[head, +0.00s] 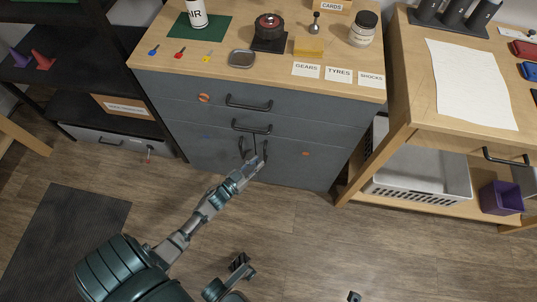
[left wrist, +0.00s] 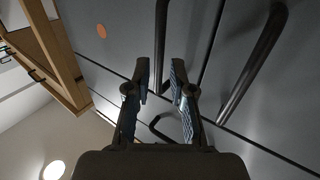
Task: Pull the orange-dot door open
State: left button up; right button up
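The grey cabinet (head: 226,108) has two lower doors. The right door (head: 306,172) carries the orange dot (head: 306,154), which also shows in the left wrist view (left wrist: 101,31). Its dark upright handle (head: 264,151) stands beside the middle seam. In the left wrist view this handle (left wrist: 161,30) runs down between my spread fingertips; contact cannot be told. My left gripper (head: 250,166) is open at the handle, and its fingers also show in the left wrist view (left wrist: 160,78). The left door's handle (left wrist: 255,65) is beside it. The door looks shut.
Two drawers with bar handles (head: 249,105) sit above the doors. A wooden bench (head: 412,110) with a white basket (head: 425,180) and purple bin (head: 502,198) stands on the right. The wooden floor (head: 310,235) before the right door is clear.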

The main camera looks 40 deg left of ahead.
aim_at(265, 156)
pick_arm(q)
jog(key=w+b, duration=0.1)
jog(key=w, duration=0.4)
jog(key=shift+d, duration=0.1)
jog(key=shift+c, duration=0.2)
grip_shut()
